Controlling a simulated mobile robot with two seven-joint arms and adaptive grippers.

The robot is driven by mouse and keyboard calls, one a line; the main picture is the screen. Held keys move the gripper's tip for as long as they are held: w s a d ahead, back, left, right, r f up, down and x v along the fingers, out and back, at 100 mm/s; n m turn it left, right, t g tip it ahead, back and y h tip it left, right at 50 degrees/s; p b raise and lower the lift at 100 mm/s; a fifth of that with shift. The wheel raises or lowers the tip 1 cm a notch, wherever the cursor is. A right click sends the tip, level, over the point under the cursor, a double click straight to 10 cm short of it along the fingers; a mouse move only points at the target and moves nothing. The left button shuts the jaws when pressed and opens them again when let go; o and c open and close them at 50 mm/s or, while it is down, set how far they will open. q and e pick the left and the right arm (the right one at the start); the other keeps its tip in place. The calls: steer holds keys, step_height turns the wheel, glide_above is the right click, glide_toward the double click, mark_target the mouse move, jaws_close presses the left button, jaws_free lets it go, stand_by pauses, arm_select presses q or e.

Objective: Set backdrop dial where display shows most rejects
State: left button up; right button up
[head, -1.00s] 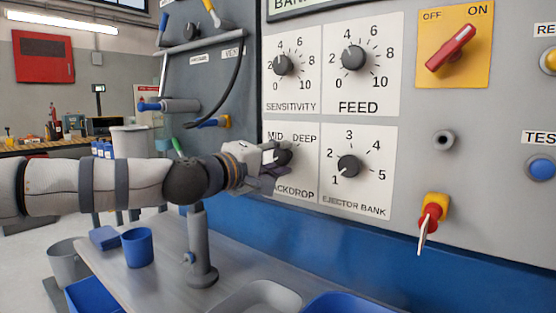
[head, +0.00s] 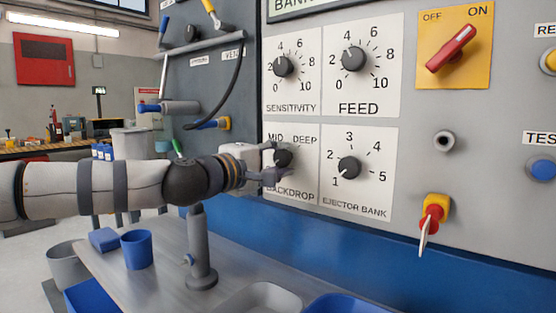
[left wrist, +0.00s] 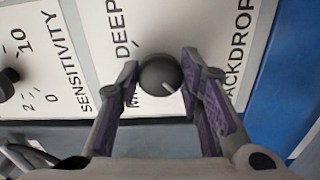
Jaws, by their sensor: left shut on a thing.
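The backdrop dial (head: 283,158) is a round black knob on a white plate, with MID and DEEP labels above it in the head view. In the left wrist view the dial (left wrist: 160,74) shows a white pointer mark aimed at the lower right, away from DEEP. My left gripper (head: 275,161) reaches it from the left. Its two fingers (left wrist: 159,72) stand on opposite sides of the knob and are shut on it. The fingers hide part of the plate's lettering. No readable reject display is in view. My right gripper is not in view.
The sensitivity dial (head: 283,65), feed dial (head: 354,58) and ejector bank dial (head: 349,167) sit close around it. A red OFF/ON switch (head: 451,49), a red-and-yellow key switch (head: 431,216) and a blue test button (head: 541,168) are farther right. A bench (head: 160,285) lies below.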

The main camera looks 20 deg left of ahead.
arm_select(q)
steer(key=o, duration=1.2)
steer(key=shift+c, duration=0.2)
steer(key=shift+s, duration=0.1)
steer(key=v, duration=1.2)
